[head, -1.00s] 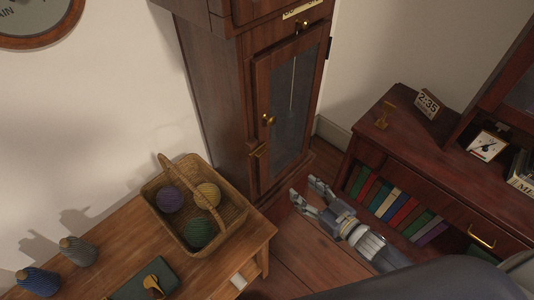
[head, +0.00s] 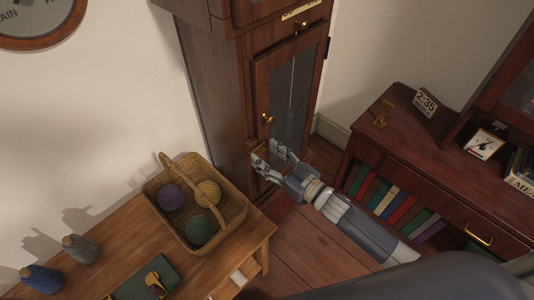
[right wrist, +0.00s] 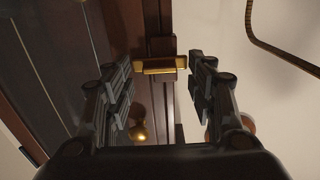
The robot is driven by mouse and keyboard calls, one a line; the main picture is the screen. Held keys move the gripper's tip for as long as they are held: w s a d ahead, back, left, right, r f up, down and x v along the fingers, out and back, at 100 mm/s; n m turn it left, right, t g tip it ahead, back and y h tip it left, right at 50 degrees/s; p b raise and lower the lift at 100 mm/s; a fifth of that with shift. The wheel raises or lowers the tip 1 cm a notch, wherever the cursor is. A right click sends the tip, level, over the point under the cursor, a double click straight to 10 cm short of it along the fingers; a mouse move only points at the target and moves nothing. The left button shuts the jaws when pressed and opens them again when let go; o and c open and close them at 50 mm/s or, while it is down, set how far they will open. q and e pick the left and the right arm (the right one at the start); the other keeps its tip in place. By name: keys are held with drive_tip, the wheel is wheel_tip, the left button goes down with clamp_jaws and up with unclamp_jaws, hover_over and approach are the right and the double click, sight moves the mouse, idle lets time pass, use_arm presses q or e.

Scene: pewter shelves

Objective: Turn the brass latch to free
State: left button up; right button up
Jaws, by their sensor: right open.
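The brass latch (right wrist: 160,66) is a short bar on the dark wooden edge of the tall clock case. In the right wrist view it lies crosswise between my two open fingertips, with a finger on either side. I cannot tell whether the fingers touch it. My right gripper (head: 267,155) is open and empty at the lower part of the case door (head: 263,88), where it mostly hides the latch in the head view. A round brass knob (head: 267,118) sits on the door above the gripper; it also shows in the right wrist view (right wrist: 141,132). My left gripper is out of view.
A wicker basket (head: 222,224) with yarn balls stands on the wooden table (head: 118,232) at left, close to the case. A dark red cabinet (head: 440,165) with books stands at right. Bare floor (head: 305,250) lies between them.

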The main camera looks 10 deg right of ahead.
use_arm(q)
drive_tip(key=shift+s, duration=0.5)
use_arm(e)
drive_tip(key=shift+w+a, duration=0.2)
drive_tip(key=shift+w, duration=0.05)
drive_tip(key=c, duration=1.1)
drive_tip(key=shift+n, duration=0.3)
drive_tip(key=n, duration=0.8)
drive_tip(key=shift+a+f+b, duration=0.1)
drive_tip(key=shift+b, duration=0.3)
drive_tip(key=n+b, duration=0.1)
drive_tip(key=n, duration=0.3)
drive_tip(key=shift+s+f+n, duration=0.1)
drive_tip(key=shift+n, duration=0.2)
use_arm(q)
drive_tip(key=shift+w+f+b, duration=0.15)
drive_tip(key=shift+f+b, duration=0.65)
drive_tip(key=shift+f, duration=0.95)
use_arm(e)
drive_tip(key=shift+o, duration=0.3)
drive_tip(key=shift+n, duration=2.3)
drive_tip(key=shift+c, duration=0.2)
